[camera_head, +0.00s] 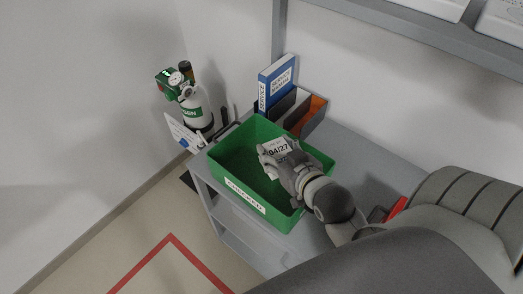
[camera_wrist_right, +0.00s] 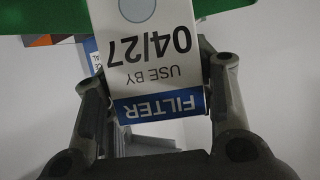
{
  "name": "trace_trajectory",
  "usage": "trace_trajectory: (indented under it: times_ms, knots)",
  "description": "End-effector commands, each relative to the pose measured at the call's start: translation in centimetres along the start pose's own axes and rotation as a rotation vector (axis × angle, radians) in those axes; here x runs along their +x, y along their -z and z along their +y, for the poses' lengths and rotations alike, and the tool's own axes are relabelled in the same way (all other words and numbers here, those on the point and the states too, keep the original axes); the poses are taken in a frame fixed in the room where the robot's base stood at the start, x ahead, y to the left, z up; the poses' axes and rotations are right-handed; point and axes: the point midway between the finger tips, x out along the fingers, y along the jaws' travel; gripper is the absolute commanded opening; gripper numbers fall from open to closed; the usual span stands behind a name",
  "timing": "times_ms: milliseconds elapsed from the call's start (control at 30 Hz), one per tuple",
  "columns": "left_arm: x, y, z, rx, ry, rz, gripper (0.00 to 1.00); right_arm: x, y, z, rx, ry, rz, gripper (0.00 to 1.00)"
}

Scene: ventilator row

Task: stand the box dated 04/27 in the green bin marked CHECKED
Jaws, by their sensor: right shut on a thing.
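The white box dated 04/27 (camera_head: 278,147) is held by my right gripper (camera_head: 272,154) over the right part of the green bin marked CHECKED (camera_head: 246,198). In the right wrist view the box (camera_wrist_right: 150,50) shows a blue FILTER band and "USE BY 04/27", upside down in the picture, between the two fingers (camera_wrist_right: 155,90). The gripper is shut on it. The bin's green wall (camera_wrist_right: 50,15) shows behind the box. The box's lower end is hidden, so I cannot tell whether it touches the bin floor. My left gripper is not in view.
The bin stands on a grey shelf unit (camera_head: 375,165). Behind it are a blue binder (camera_head: 278,82) and a dark holder with orange inside (camera_head: 308,115). A green and white oxygen cylinder (camera_head: 195,108) stands at the left. A grey rail (camera_head: 430,35) runs above right. The bin's left part is clear.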

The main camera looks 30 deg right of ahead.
Motion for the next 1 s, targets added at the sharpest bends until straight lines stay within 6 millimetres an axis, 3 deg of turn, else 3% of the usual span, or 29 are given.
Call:
trace_trajectory:
  times_ms: [100,233,500,867,1000]
  knots:
    - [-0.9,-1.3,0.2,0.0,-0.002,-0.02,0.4,2.6,0.5,0.2,0.0,0.0,0.004,0.27]
    - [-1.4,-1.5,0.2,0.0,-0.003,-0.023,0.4,5.3,0.4,0.3,0.001,0.0,0.003,0.27]
    - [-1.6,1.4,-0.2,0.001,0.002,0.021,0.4,9.9,-2.0,0.6,0.0,0.0,0.001,0.27]
    - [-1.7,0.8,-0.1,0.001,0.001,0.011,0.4,12.4,-3.5,0.8,-0.001,0.0,0.001,0.27]
    - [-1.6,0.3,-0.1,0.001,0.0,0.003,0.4,13.3,-5.3,0.8,0.0,0.0,-0.001,0.27]
